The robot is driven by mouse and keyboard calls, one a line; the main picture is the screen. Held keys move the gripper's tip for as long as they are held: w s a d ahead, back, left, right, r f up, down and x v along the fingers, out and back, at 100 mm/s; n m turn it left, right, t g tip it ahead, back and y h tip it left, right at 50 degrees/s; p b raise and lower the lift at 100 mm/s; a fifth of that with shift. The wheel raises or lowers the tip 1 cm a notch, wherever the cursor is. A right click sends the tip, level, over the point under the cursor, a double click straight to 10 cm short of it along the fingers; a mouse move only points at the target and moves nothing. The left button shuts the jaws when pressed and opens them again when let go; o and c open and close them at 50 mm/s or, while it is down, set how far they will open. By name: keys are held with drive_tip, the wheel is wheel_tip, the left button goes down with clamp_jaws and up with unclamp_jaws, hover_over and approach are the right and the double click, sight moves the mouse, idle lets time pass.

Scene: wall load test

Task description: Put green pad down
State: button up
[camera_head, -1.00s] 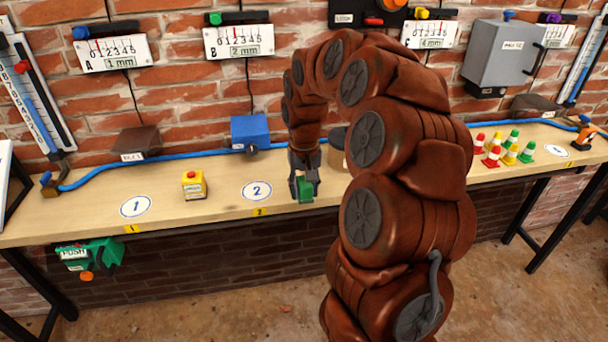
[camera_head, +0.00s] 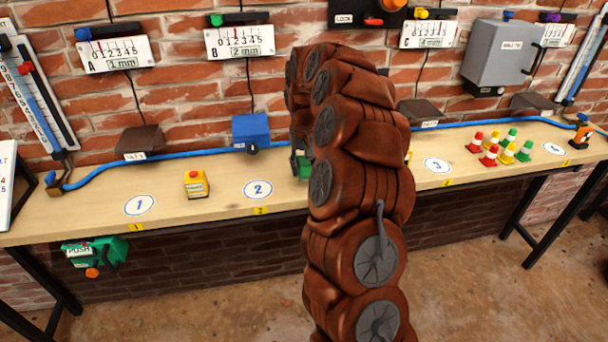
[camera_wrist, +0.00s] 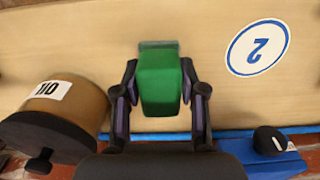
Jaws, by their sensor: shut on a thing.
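In the wrist view the green pad (camera_wrist: 160,82) is a green block with a greyish edge at its far end. My gripper (camera_wrist: 160,75) is shut on it, with one finger at each side. Beneath is the pale wooden bench top (camera_wrist: 90,35); I cannot tell whether the pad touches it. In the head view my gripper (camera_head: 299,160) is over the bench, right of the white disc marked 2 (camera_head: 258,190). My arm hides most of it there, and only a bit of the green pad (camera_head: 304,168) shows.
A brown weight (camera_wrist: 75,105) stands left of my gripper in the wrist view. The blue block (camera_head: 250,131) and blue hose (camera_head: 205,152) lie along the back. A yellow button box (camera_head: 195,184) and small cones (camera_head: 498,148) stand on the bench. The bench front around disc 2 is clear.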

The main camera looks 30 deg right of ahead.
sight(304, 176)
drive_tip(key=shift+w+d, duration=0.1)
drive_tip(key=shift+w, duration=0.05)
wheel_tip(304, 176, down, 3)
drive_tip(key=shift+f+p, duration=0.15)
drive_tip(key=shift+p, duration=0.6)
drive_tip(key=shift+f, duration=0.2)
drive_tip(key=shift+f, duration=0.15)
drive_tip(key=o, duration=1)
